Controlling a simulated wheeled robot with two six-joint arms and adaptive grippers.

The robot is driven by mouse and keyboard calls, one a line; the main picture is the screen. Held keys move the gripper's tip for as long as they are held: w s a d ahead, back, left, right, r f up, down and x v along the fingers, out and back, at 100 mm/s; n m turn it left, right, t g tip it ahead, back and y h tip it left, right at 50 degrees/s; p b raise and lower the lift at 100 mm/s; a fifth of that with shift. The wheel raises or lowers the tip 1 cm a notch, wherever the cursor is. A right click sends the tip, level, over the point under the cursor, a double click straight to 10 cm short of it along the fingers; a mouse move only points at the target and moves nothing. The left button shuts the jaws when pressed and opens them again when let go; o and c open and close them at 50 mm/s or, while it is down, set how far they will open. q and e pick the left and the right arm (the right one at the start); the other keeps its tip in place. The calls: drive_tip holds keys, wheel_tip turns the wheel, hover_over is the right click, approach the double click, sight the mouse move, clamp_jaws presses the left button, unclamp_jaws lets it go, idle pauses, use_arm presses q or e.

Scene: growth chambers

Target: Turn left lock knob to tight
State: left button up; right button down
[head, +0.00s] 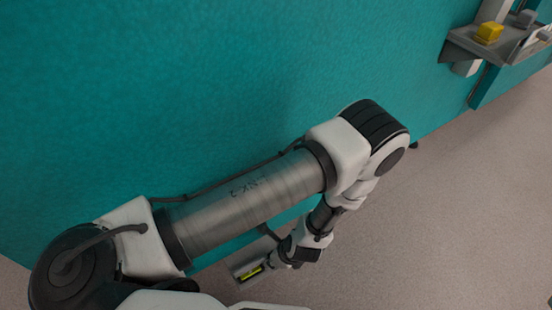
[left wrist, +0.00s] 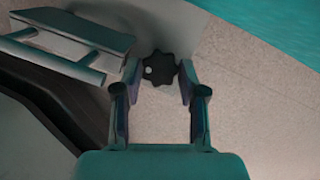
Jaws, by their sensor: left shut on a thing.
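The lock knob (left wrist: 159,69) is dark and lobed, with a small pale dot on its left side. It shows in the upper middle of the left wrist view. My left gripper (left wrist: 159,76) has one finger on each side of the knob and is shut on it. In the head view my left arm bends back down at the elbow, and I cannot make out the fingers or the knob there. My right gripper is in neither view.
A grey panel with a bar handle (left wrist: 65,58) lies left of the knob in the left wrist view. A teal wall (head: 200,80) runs behind my arm. A shelf (head: 500,48) with a yellow block (head: 489,33) is at upper right. The floor (head: 450,220) at right is clear.

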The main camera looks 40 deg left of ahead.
use_arm(q)
drive_tip(key=o, duration=1.1)
drive_tip(key=shift+o, duration=0.2)
